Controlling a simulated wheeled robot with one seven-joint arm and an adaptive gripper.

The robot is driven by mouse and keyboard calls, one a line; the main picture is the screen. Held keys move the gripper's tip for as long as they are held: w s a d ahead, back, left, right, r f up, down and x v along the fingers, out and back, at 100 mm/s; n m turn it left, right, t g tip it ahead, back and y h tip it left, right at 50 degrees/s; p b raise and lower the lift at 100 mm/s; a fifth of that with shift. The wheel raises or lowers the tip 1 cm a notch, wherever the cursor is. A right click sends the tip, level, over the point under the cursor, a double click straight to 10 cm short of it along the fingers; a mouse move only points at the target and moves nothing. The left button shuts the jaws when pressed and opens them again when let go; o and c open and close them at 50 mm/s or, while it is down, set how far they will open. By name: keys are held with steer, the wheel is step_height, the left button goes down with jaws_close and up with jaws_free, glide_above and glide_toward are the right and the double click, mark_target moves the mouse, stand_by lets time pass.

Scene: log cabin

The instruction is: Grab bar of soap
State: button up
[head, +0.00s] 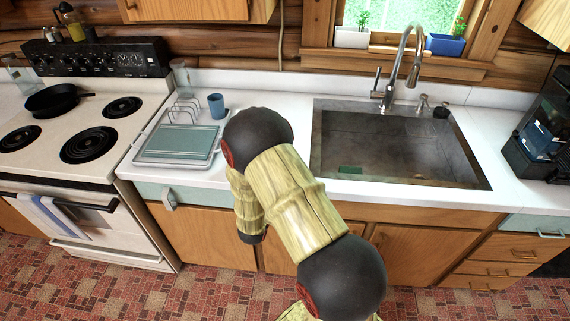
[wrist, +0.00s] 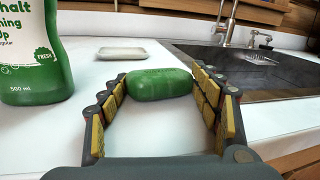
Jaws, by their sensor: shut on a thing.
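The bar of soap (wrist: 160,84) is green and rounded, with faint lettering pressed into it. It shows in the wrist view, between the fingertips of my gripper (wrist: 158,78). The yellow-padded fingers are shut on its two ends. The soap is over the white countertop (wrist: 150,135); whether it still touches the counter I cannot tell. In the head view my arm hides the gripper and the soap.
In the wrist view, a green-and-white bottle (wrist: 32,55) stands close on the left and a white dish (wrist: 122,53) lies behind the soap. The sink (head: 395,145) is to the right. A drying rack (head: 180,140), blue mug (head: 216,105) and stove (head: 85,120) are left.

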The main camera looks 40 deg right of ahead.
steer(key=shift+c, duration=1.1)
